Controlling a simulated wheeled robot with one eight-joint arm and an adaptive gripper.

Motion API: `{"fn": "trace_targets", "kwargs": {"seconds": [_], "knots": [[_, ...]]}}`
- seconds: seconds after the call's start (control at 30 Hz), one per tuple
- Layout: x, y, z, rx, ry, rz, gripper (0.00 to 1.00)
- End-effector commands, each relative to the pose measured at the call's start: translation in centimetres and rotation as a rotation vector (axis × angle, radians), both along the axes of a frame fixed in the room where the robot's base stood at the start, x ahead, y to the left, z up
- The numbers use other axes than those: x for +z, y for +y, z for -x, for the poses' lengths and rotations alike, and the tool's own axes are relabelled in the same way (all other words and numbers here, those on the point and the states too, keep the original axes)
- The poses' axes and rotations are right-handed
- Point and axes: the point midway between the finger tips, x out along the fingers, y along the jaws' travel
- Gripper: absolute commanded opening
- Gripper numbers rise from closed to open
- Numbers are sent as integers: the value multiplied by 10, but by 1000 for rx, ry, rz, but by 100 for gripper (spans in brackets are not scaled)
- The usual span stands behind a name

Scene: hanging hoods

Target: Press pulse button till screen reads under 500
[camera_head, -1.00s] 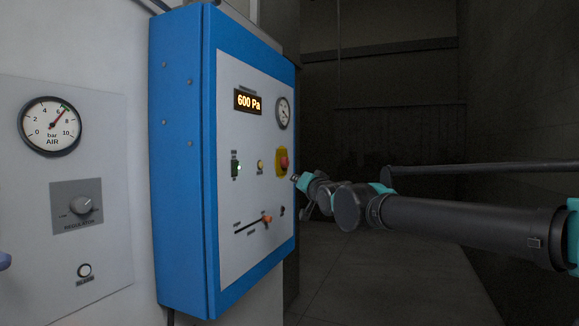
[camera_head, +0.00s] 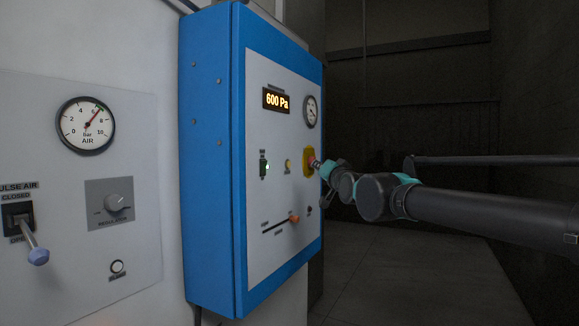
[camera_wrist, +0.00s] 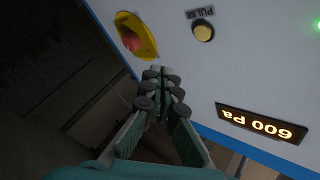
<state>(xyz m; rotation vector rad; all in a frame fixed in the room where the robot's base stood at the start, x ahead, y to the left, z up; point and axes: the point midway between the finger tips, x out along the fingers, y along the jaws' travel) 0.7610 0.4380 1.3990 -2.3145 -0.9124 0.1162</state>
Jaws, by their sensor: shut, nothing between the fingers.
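The screen (camera_head: 276,100) on the blue control box reads 600 Pa; it also shows upside down in the wrist view (camera_wrist: 262,124). The pulse button (camera_head: 288,166) is a small yellow round button below the screen. In the wrist view it sits beside a PULSE label (camera_wrist: 203,31). My gripper (camera_head: 319,164) is at the right edge of the panel, close to the red stop button. In the wrist view its fingers (camera_wrist: 160,80) are shut and empty, apart from the pulse button. I cannot tell whether the fingertips touch the panel.
A red button on a yellow plate (camera_head: 309,161) is right of the pulse button. An orange-knobbed slider (camera_head: 293,219) is below, and a gauge (camera_head: 312,112) above right. The left panel has an air gauge (camera_head: 86,125), a regulator knob (camera_head: 117,203) and a pulse air lever (camera_head: 37,250).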

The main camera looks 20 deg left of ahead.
Motion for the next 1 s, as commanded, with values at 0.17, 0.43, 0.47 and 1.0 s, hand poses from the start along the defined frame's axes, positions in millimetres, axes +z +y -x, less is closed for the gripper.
{"fn": "trace_targets", "kwargs": {"seconds": [0.17,0.43,0.47,1.0], "knots": [[0,20,-1,2,1,-1,0],[0,50,-4,2,0,-1,0],[0,53,-4,2,0,-1,0],[0,65,-5,0,0,0,0]]}}
